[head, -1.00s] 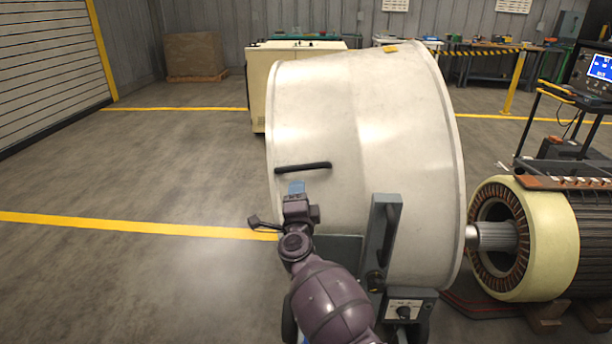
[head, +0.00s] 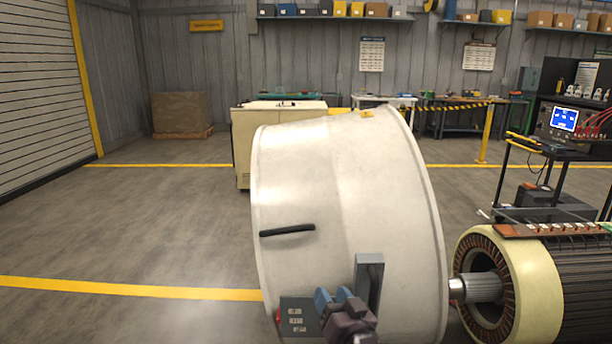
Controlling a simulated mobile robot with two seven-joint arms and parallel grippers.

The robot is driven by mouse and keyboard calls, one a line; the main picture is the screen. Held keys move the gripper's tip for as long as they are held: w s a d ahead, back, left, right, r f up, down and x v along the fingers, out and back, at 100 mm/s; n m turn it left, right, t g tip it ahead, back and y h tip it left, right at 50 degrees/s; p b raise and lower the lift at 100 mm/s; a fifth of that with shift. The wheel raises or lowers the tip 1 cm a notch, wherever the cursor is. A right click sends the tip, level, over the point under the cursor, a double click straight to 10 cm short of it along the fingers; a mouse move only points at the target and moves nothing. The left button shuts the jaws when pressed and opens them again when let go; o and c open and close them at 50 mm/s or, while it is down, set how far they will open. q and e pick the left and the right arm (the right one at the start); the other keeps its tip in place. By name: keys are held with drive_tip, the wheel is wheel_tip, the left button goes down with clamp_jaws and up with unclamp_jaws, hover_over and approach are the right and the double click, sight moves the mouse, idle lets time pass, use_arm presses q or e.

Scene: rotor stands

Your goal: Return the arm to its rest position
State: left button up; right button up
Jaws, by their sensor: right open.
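My right gripper (head: 338,296) shows at the bottom of the head view, its two blue fingertips apart with nothing seen between them. It is in front of the lower part of a large cream drum-shaped housing (head: 345,200). A grey upright bracket (head: 369,280) stands just to its right, and a dark panel with small labels (head: 297,316) is just to its left. I cannot tell whether the gripper touches either. Most of my right arm is below the frame. My left gripper is not in view.
A wound stator with a shaft (head: 515,285) is at the right, close to the housing. A black handle (head: 287,231) sticks out of the housing. A cart with a blue screen (head: 564,119) stands behind the stator. Floor at left (head: 150,235) is clear.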

drive_tip(key=s+d+f+g+h+p, duration=0.1)
drive_tip(key=s+d+f, duration=0.4)
drive_tip(key=s, duration=0.7)
drive_tip(key=s+d+f+g+h+p, duration=0.1)
drive_tip(key=s+d+f+g+h, duration=0.2)
drive_tip(key=s+d+f, duration=0.3)
drive_tip(key=s+d+f+g+h+p, duration=0.2)
drive_tip(key=s+d+f, duration=0.4)
drive_tip(key=s, duration=1.2)
drive_tip(key=d+h, duration=0.1)
drive_tip(key=d, duration=0.3)
drive_tip(key=shift+s+d+f+n, duration=0.25)
drive_tip(key=shift+s+d+n, duration=0.15)
